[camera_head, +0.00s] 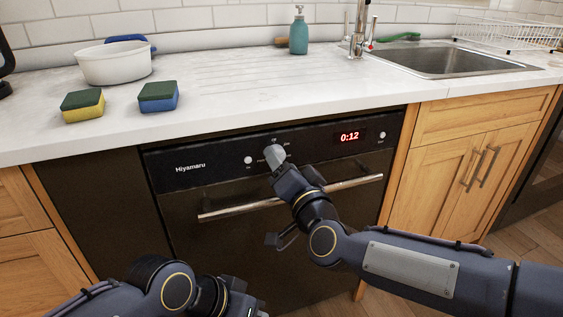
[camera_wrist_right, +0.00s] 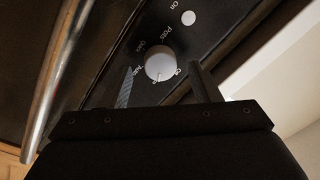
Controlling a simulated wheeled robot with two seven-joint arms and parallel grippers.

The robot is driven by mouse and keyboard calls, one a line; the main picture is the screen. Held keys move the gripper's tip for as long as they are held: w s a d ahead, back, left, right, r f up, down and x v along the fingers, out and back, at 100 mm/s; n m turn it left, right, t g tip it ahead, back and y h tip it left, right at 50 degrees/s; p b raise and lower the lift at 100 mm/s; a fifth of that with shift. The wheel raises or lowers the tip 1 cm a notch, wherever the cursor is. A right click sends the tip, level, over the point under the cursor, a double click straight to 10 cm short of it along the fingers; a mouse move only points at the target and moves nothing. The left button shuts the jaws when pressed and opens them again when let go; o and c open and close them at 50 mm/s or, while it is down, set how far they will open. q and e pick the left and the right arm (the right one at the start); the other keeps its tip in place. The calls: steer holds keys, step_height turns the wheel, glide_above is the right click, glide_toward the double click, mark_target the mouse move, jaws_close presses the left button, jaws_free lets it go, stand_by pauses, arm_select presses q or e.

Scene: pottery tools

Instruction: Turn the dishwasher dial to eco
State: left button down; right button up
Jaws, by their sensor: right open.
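The dishwasher (camera_head: 265,240) is black with a dark front panel marked Hiyamaru. Its dial (camera_wrist_right: 160,63) is a round white knob in the right wrist view, ringed by small labels, several too blurred to read. In the head view the dial is hidden or hard to tell apart behind the right gripper. My right gripper (camera_head: 274,157) is at the panel. In its wrist view the right gripper (camera_wrist_right: 163,70) is open, one finger on each side of the dial; contact cannot be told. My left gripper (camera_head: 240,302) is low at the bottom edge, partly cut off, its fingers unclear.
A white On button (camera_wrist_right: 188,18) sits beside the dial. A red 0:12 display (camera_head: 349,137) is on the panel. A metal door handle (camera_head: 350,184) runs below the panel. The worktop (camera_head: 220,95) above holds a white bowl (camera_head: 115,66), two sponges and a soap bottle (camera_head: 298,38).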

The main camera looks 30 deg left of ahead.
steer(key=v, duration=0.6)
steer(key=shift+s+d+p, duration=0.2)
steer(key=shift+p, duration=0.15)
steer(key=shift+f, duration=0.1)
